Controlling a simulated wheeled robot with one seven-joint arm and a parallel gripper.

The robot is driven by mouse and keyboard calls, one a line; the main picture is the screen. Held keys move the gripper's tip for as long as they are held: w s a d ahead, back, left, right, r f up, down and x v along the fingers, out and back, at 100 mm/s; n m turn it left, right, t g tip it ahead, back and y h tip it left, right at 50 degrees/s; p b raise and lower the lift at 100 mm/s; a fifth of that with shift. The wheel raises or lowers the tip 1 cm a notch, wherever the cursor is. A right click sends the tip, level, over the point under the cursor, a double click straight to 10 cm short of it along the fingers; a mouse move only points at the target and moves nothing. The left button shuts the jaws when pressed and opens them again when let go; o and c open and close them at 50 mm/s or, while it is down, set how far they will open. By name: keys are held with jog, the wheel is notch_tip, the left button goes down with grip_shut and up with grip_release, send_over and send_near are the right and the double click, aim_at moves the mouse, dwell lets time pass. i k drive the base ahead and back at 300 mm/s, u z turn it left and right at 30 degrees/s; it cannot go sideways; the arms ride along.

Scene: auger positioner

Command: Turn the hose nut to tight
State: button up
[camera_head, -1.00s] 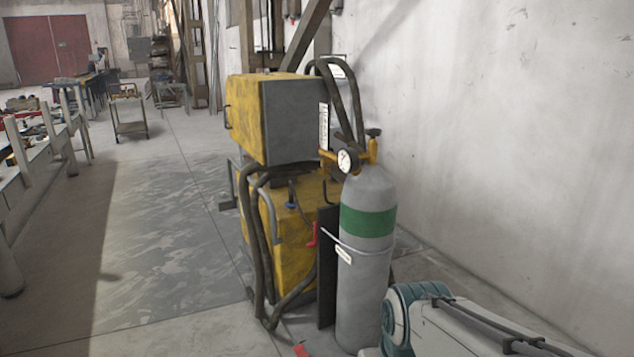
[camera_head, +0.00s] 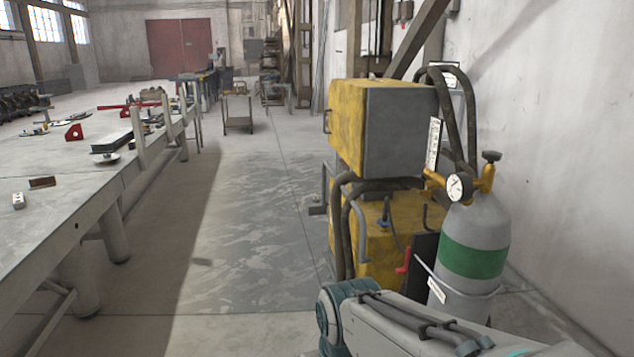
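A grey gas cylinder (camera_head: 478,228) with a green band stands upright at the right, near the wall. A brass regulator with a round white gauge (camera_head: 459,187) and a dark top knob (camera_head: 492,156) sits on it. The hose nut cannot be made out clearly at this size; brass fittings (camera_head: 433,178) show left of the gauge. My arm crosses the bottom right, in front of the cylinder's lower part. My gripper is out of the picture.
A yellow and grey machine (camera_head: 400,130) with dark hoses (camera_head: 345,225) stands left of the cylinder. A long grey workbench (camera_head: 80,185) with loose tools runs along the left. The floor (camera_head: 250,220) between them is clear.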

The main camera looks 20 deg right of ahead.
aim_at(425, 193)
jog(key=u, duration=0.1)
jog(key=i, duration=1.2)
jog(key=z, duration=0.5)
